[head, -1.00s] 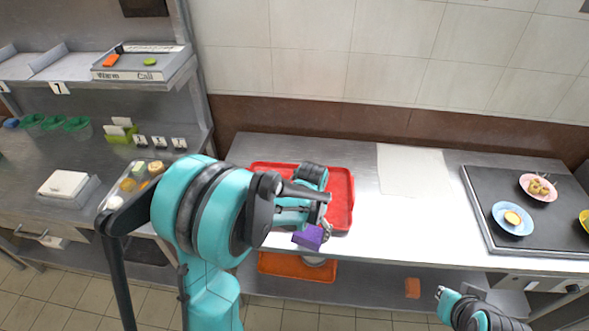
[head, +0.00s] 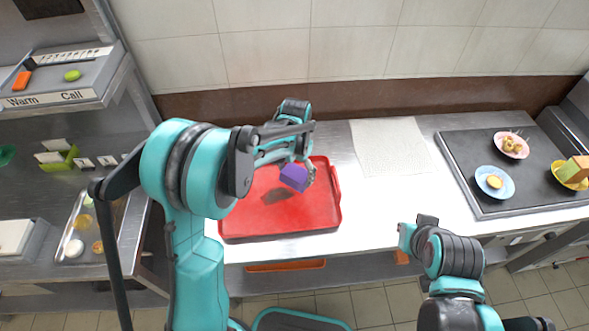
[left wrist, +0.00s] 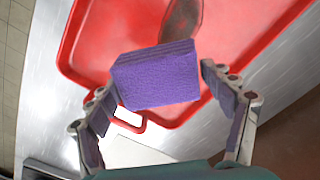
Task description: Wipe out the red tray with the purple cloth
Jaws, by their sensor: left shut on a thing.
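The red tray (head: 240,222) lies on the steel counter at the centre of the head view; its edge and handle also show in the left wrist view (left wrist: 95,45). A brown, dark patch (left wrist: 184,20) marks its floor. My left gripper (head: 303,172) is shut on the purple cloth (head: 294,178), a folded block, and holds it above the tray. In the left wrist view the cloth (left wrist: 157,76) sits between the two fingers. My right arm is low at the right, in front of the counter; its fingers cannot be made out.
A pale sheet (head: 390,147) lies right of the tray. Farther right, a dark board (head: 462,165) bears a blue plate (head: 494,183), a pink plate (head: 511,145) and a yellow plate (head: 571,177) with food. A metal food tray (head: 70,215) stands at the left. An orange tray (head: 287,266) is below the counter.

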